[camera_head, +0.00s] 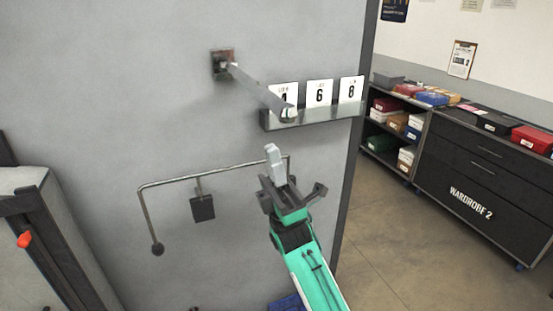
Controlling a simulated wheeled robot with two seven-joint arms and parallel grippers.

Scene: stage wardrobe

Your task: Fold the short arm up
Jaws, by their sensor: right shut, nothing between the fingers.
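A straight grey arm (255,88) sticks out from a brownish wall bracket (222,64) and ends in a pale round tip in front of the number cards. Below it, a thin bent metal bar (215,174) is mounted at a dark block (202,208), with a dark ball at its lower left end. I cannot tell for certain which one is the short arm. My right gripper (273,153) is shut and empty, pointing up, and covers part of the bar's right end. I cannot tell whether they touch. My left gripper is out of view.
A small shelf (322,116) on the grey wall panel holds cards, with 6 and 8 readable. The panel's dark edge is right of my gripper. A dark cabinet marked WARDROBE 2 (466,176) and open floor (385,240) lie to the right.

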